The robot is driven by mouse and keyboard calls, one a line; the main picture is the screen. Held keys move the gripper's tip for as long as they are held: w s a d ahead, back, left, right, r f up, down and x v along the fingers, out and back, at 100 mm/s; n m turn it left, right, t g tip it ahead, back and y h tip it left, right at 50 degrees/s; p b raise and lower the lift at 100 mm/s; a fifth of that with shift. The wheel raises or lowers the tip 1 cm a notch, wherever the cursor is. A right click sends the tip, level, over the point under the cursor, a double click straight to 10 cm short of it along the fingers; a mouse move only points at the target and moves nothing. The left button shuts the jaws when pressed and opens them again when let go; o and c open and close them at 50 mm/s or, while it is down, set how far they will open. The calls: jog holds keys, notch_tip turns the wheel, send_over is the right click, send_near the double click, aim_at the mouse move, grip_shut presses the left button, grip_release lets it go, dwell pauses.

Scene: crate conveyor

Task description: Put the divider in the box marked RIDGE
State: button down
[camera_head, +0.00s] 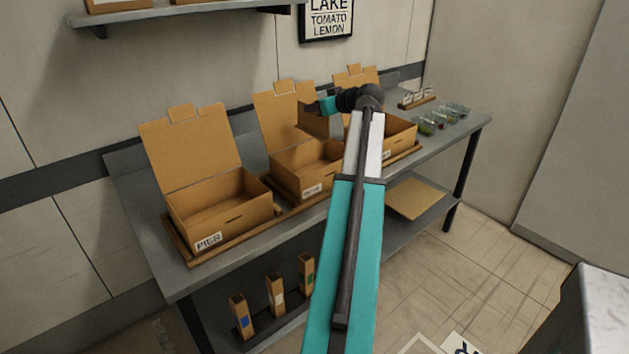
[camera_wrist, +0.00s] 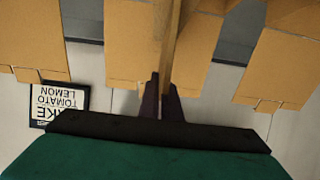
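My gripper (camera_head: 312,107) is above the back of the middle box. It is shut on a brown cardboard divider (camera_head: 318,124), which hangs below it. In the wrist view the fingers (camera_wrist: 160,98) pinch the divider (camera_wrist: 166,35), seen edge-on. Three open cardboard boxes stand in a row. The left box (camera_head: 222,211) is marked PIER. The middle box (camera_head: 300,179) has a label too small to read surely. The right box (camera_head: 400,137) is partly hidden by my arm, and its label is unclear. No marking reads clearly as RIDGE.
Green-filled clear containers (camera_head: 428,126) are at the right end. The lower shelf holds a flat cardboard sheet (camera_head: 416,199) and upright narrow cartons (camera_head: 275,297). A sign (camera_head: 328,18) hangs behind.

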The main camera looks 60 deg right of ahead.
notch_tip(320, 180, down, 14)
jog(key=p, duration=0.2)
jog(key=shift+p, duration=0.35)
dwell(0.3)
jog(key=shift+s+d+f, duration=0.1)
jog(key=shift+f, duration=0.15)
jog(key=shift+f+p, duration=0.4)
jog(key=shift+f, duration=1.4)
jog(key=shift+f, duration=0.15)
jog(key=c, duration=2)
grip_release()
jog(key=shift+r, duration=0.25)
